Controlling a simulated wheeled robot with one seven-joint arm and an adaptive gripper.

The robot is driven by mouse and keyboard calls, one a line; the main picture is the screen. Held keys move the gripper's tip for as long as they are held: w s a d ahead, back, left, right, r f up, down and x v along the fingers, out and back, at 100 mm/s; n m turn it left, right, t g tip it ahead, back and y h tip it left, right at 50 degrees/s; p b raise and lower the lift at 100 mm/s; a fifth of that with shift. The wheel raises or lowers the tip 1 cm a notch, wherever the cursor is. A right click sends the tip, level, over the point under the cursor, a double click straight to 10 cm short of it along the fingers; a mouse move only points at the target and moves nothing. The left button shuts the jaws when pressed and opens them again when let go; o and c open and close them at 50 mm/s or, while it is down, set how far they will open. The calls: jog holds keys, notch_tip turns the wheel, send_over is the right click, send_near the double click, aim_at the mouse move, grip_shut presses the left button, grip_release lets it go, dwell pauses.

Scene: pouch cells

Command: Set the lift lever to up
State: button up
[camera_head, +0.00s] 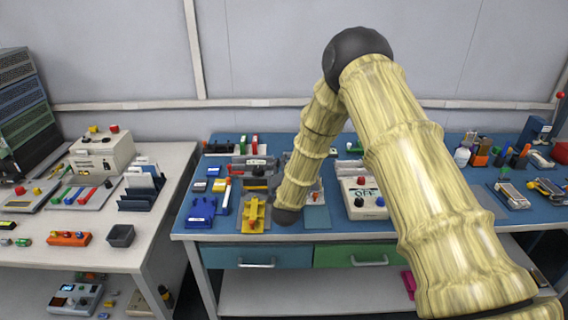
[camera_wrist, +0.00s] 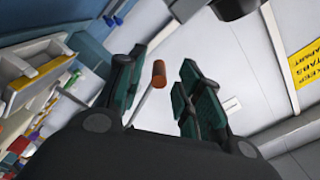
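A thin metal lever with an orange-brown cylindrical knob (camera_wrist: 158,74) shows in the wrist view, between the two fingers of my gripper (camera_wrist: 162,82). No label on it can be read, so I cannot confirm that it is the lift lever. The gripper is open, with dark teal finger parts on both sides and a visible gap around the knob. In the head view, a pale lever with an orange tip (camera_head: 228,181) stands on the blue table, left of the yellow fixture (camera_head: 256,214). My forearm comes down close to the right of that fixture, and my fingertips cannot be made out clearly there.
Blue trays (camera_head: 202,211) lie at the table's left front. A control box (camera_head: 362,199) marked "OFF" stands to the right of my forearm. The white side table (camera_head: 90,250) holds more devices. In the wrist view, a yellow sign (camera_wrist: 306,65) is at the right.

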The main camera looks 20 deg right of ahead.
jog(key=shift+x, duration=0.9)
jog(key=shift+f, duration=0.1)
grip_shut()
